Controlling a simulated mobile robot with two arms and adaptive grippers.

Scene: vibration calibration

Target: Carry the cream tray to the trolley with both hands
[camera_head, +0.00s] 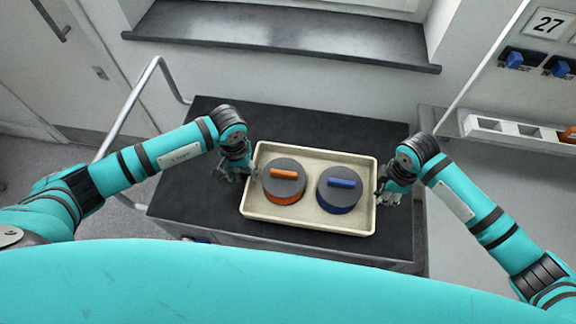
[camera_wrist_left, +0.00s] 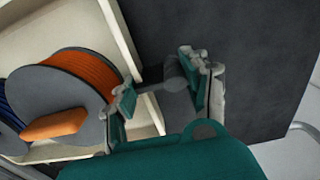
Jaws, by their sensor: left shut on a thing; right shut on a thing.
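The cream tray (camera_head: 307,222) is over the black top of the trolley (camera_head: 320,128); I cannot tell whether it rests on it or hangs just above. My left gripper (camera_head: 244,172) is shut on the tray's left short side. My right gripper (camera_head: 384,187) is shut on its right short side, its fingertips partly hidden. In the left wrist view, the left gripper's fingers (camera_wrist_left: 158,92) are at the tray wall (camera_wrist_left: 118,28). The tray looks about level.
The tray holds a grey-topped orange reel (camera_head: 284,187) and a grey-topped blue reel (camera_head: 338,190), side by side. A metal push rail (camera_head: 131,103) rises at the trolley's left. A window sill (camera_head: 285,45) lies behind. A shelf with a white sectioned holder (camera_head: 505,130) is at right.

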